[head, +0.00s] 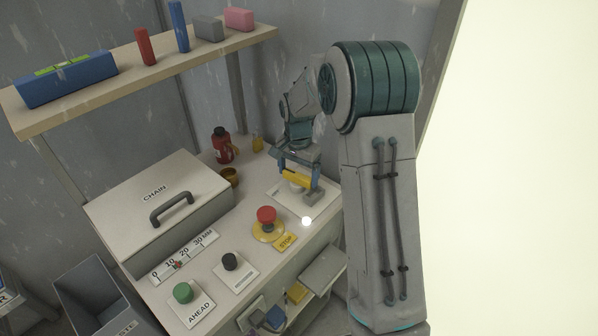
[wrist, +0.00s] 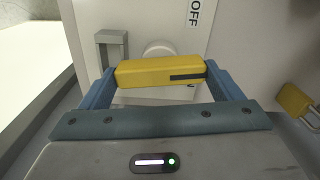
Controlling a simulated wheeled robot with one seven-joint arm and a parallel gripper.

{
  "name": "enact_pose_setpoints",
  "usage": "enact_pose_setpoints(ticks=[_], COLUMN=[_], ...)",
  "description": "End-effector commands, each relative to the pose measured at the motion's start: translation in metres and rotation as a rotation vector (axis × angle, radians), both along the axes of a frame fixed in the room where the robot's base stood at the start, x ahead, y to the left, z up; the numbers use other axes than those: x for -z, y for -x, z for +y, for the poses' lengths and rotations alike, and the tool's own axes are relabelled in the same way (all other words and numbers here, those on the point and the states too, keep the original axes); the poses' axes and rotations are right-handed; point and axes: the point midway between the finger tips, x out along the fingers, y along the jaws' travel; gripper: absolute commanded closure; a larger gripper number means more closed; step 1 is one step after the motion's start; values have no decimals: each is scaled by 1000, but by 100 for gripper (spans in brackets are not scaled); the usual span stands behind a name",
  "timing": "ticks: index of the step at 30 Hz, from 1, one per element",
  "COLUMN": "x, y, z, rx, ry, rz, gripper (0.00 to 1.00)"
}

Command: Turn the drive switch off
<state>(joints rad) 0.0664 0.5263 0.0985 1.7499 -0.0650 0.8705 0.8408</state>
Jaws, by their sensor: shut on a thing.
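The drive switch handle is a yellow bar (wrist: 160,72) with a dark stripe near its right end. In the wrist view it lies roughly crosswise in front of a pale round hub. My gripper (wrist: 158,75) is shut on it, with blue fingers at its two ends. An OFF label (wrist: 194,13) is printed on the pale plate above and to the right; another marking below the bar is mostly hidden. In the head view the yellow bar (head: 297,179) sits between the fingers of my gripper (head: 299,177), over the plate at the bench's right rear.
A grey bracket (wrist: 111,48) stands close left of the handle. A yellow padlock (wrist: 294,99) is at right. On the bench are a red stop button (head: 266,215), black knob (head: 230,261), green button (head: 183,292), chain box (head: 155,193), red bottle (head: 223,146) and brass cup (head: 230,177).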

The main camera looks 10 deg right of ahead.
Motion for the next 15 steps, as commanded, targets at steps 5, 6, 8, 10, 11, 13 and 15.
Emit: enact_pose_setpoints(ticks=[5, 6, 8, 10, 11, 13, 15], x=[-2, -2, -2, -2, -2, -2, -2], y=[-2, -2, -2, -2, -2, -2, -2], z=[0, 0, 1, 1, 1, 1, 1], rx=[-155, -192, -250, -317, -346, -413, -479], ry=[0, 0, 0, -1, -1, -1, 0], rz=[-8, -8, -8, -8, -8, -8, -9], gripper=[37, 37, 37, 37, 37, 37, 37])
